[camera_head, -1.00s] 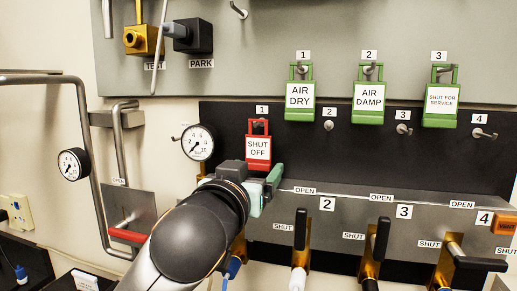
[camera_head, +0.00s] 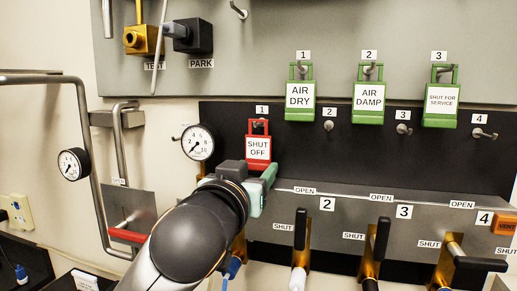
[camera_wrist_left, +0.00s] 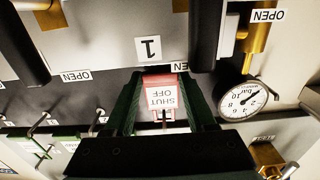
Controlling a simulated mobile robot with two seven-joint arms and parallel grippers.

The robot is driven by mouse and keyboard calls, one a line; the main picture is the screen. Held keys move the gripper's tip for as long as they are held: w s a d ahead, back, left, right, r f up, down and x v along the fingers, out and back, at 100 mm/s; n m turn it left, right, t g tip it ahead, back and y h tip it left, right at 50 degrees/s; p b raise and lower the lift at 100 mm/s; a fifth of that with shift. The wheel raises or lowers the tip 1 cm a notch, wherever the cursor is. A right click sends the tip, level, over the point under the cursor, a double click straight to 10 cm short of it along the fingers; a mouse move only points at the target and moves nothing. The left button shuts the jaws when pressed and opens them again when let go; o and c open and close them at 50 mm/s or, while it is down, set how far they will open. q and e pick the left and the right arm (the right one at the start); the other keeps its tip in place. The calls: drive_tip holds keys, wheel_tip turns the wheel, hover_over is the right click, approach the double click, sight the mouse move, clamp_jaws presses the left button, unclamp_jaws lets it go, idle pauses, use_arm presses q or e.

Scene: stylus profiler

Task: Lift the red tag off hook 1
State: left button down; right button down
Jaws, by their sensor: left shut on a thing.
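The red tag (camera_head: 258,148) has a white "SHUT OFF" label and hangs upright at hook 1 (camera_head: 260,123) on the black panel, its red loop around the hook. My left gripper (camera_head: 264,174) is at the tag's lower part, reaching up from below. In the left wrist view the tag (camera_wrist_left: 162,98) appears upside down between the two dark green fingers, and my left gripper (camera_wrist_left: 163,118) is shut on it. The fingers hide parts of the tag's sides. My right gripper is not in view.
A pressure gauge (camera_head: 198,143) is close to the left of the tag. A green "AIR DRY" tag (camera_head: 300,97) hangs up and to the right. Black-handled valves (camera_head: 301,230) stand below right. Hook 2 (camera_head: 328,125) is bare.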

use_arm(q)
drive_tip(key=shift+r, duration=0.25)
drive_tip(key=shift+r, duration=0.25)
idle(0.4)
drive_tip(key=shift+v, duration=4.05)
drive_tip(key=shift+w, duration=0.1)
